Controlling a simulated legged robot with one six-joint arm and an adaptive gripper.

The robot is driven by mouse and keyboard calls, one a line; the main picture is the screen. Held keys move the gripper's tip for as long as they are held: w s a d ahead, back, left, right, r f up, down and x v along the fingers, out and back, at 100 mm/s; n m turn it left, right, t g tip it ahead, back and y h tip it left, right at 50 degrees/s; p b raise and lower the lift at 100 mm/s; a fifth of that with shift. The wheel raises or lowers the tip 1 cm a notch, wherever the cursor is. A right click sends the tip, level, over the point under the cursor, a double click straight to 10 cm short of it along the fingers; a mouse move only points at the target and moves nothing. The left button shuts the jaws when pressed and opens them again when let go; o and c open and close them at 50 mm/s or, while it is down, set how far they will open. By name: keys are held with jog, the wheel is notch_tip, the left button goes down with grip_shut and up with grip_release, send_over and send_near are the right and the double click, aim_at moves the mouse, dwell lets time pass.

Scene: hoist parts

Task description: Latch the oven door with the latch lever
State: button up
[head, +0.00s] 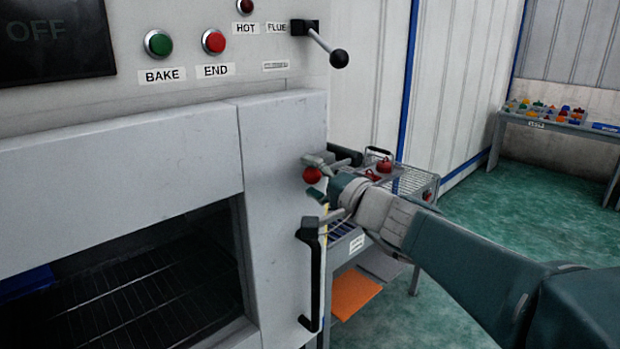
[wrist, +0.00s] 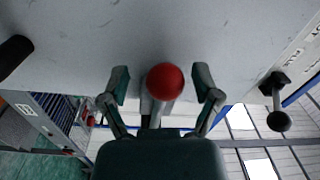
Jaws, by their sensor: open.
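The pale grey oven door (head: 130,160) stands upright with a dark window showing wire racks. A black bar handle (head: 309,275) is on its right part. The latch lever has a red ball knob (head: 312,175) on a metal stem, near the door's right edge above the handle. My gripper (head: 317,178) is open at the knob. In the wrist view, the red knob (wrist: 165,82) sits between the two spread fingers of my gripper (wrist: 162,84), with a visible gap on each side. The stem is partly hidden behind my gripper.
The flue lever (head: 339,58) with a black ball juts out above. Green BAKE (head: 158,43) and red END (head: 214,41) buttons are on the panel. A wire-topped cart (head: 420,180) with red items stands behind my arm. Green floor is open at right.

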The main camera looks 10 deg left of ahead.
jog(key=v, duration=1.1)
jog(key=shift+s+d, duration=0.2)
jog(key=shift+d, duration=0.1)
jog(key=shift+f, duration=0.1)
jog(key=s+d+f+n+g+h, duration=0.2)
jog(key=s+f+n+g+h, duration=0.25)
jog(key=s+f, duration=0.6)
jog(key=s+d+f+g+h, duration=0.1)
jog(key=s+d+f+h, duration=0.6)
jog(key=d+h, duration=0.3)
jog(key=d+f, duration=0.1)
jog(key=d, duration=0.1)
jog(key=shift+s+d+f+n, duration=0.2)
jog(key=shift+s+d+n, duration=0.05)
jog(key=shift+d+n, duration=0.1)
